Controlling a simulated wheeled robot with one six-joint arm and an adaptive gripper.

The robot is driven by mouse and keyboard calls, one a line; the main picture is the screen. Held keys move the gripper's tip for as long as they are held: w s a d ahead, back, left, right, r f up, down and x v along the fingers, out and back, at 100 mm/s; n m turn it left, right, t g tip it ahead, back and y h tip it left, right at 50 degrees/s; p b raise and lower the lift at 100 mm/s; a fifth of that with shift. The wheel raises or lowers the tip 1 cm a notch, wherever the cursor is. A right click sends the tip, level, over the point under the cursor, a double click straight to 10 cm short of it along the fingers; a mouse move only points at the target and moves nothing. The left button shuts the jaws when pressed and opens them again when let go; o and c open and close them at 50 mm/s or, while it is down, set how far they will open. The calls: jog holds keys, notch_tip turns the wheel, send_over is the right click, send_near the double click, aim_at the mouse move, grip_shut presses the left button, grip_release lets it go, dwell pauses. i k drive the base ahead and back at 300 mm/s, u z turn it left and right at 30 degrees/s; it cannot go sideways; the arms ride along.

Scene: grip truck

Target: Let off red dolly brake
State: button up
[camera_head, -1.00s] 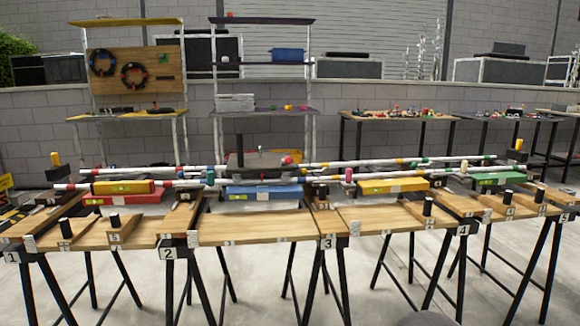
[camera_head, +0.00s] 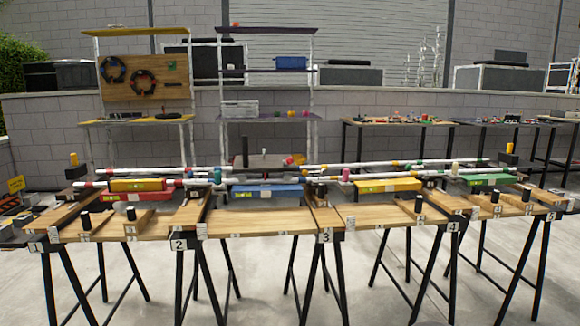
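The red dolly (camera_head: 126,196) is a low red block at the left of the trestle table, beneath a white rail (camera_head: 150,181). A yellow bar (camera_head: 137,185) lies above it and covers part of its top. Its brake cannot be made out at this size. A blue dolly (camera_head: 265,192), a yellow dolly (camera_head: 387,186) and a green dolly (camera_head: 490,180) stand further right in the same row. My gripper does not show in this view.
Wooden planks with numbered tags (camera_head: 265,224) and short black pegs (camera_head: 84,220) form the table front, on black trestle legs. Shelves and side tables with small items stand behind, along a block wall (camera_head: 360,160). The grey floor (camera_head: 330,262) in front looks clear.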

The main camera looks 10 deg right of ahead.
aim_at(289, 161)
jog(key=u, duration=0.3)
jog(key=i, duration=0.95)
jog(key=z, duration=0.45)
